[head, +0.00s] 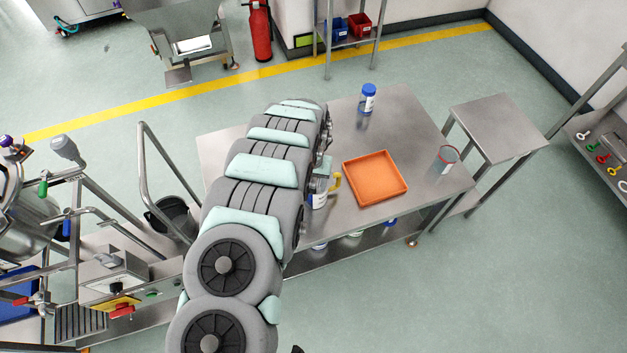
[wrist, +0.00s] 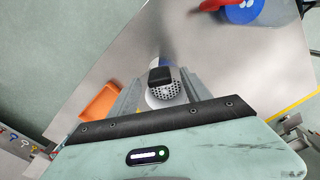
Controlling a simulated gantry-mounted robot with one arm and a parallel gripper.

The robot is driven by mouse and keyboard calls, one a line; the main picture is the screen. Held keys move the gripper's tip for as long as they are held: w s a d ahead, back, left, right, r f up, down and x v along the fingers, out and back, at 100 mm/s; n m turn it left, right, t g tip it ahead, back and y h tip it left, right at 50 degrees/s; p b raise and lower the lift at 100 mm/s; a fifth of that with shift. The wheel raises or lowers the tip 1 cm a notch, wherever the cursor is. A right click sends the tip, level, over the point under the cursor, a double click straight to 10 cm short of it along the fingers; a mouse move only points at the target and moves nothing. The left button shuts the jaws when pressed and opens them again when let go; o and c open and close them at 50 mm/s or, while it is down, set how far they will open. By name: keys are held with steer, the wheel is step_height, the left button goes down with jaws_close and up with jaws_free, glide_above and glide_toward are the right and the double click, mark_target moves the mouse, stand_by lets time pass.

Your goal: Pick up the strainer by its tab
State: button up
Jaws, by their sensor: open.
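The strainer (wrist: 166,93) shows in the wrist view as a round, pale metal piece with many small holes. Its dark tab (wrist: 160,75) stands toward the camera. My gripper (wrist: 160,77) is open, with one grey finger on each side of the tab. I cannot tell whether either finger touches it. A pale and blue thing shows partly behind the strainer; what the strainer rests on is mostly hidden. In the head view my arm covers most of this spot, and I cannot make out the strainer there.
An orange tray (head: 375,178) lies on the steel table (head: 412,120). A blue-lidded jar (head: 368,98) stands at the back and a red-rimmed clear cup (head: 446,159) at the right. A yellow-handled item (head: 336,182) and a white container (head: 318,200) are close beside my arm.

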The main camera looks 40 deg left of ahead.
steer(key=shift+f, duration=1.1)
steer(key=shift+c, duration=0.3)
jaws_close()
